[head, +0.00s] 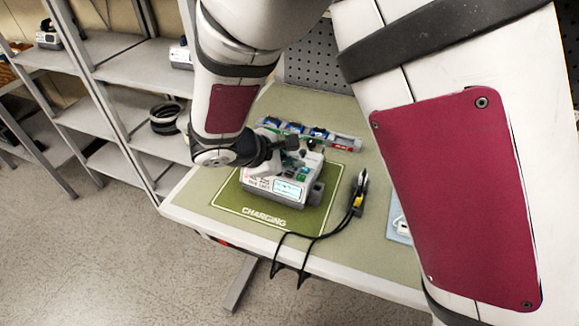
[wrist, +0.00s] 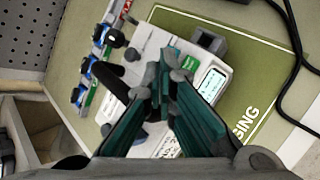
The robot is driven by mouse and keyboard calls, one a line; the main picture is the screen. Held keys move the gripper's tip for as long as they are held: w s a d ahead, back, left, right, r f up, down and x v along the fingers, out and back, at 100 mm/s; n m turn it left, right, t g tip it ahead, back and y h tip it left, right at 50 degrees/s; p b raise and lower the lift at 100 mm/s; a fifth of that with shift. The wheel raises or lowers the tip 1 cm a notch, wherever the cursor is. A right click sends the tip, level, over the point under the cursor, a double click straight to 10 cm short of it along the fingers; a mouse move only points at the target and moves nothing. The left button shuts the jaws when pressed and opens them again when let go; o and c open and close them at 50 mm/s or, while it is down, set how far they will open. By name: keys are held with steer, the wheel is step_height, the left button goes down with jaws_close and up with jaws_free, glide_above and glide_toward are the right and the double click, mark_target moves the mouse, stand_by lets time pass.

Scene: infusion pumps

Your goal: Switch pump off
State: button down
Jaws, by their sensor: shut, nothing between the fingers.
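The infusion pump (head: 262,184) is a white and grey box on the green mat marked CHARGING (head: 300,213) on the table. Its small screen (head: 287,186) is lit, and green shows on its panel beside the screen. In the wrist view, the pump (wrist: 238,62) lies under my fingers, with its lit screen (wrist: 212,84) just right of them. My gripper (head: 291,146) is over the pump's upper side. In the wrist view, the dark green fingers (wrist: 173,66) are together, with nothing between them. They hide part of the panel; I cannot tell whether they touch it.
A tray (head: 345,142) with several blue items lies behind the pump. A black cable (head: 318,237) with a yellow-marked plug runs to the table's front edge. Grey shelves (head: 120,58) stand at left. A pegboard (head: 318,68) is at the back.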

mark_target(291, 175)
steer(key=shift+f, duration=0.15)
steer(key=shift+f+b, duration=0.3)
steer(key=shift+f+b, duration=0.4)
steer(key=shift+f, duration=0.05)
stand_by(0.8)
steer(key=shift+r, duration=0.15)
stand_by(0.3)
steer(key=shift+r+p, duration=0.5)
steer(key=shift+r, duration=0.25)
steer(key=shift+r+p, duration=1.4)
steer(key=shift+r, duration=1.15)
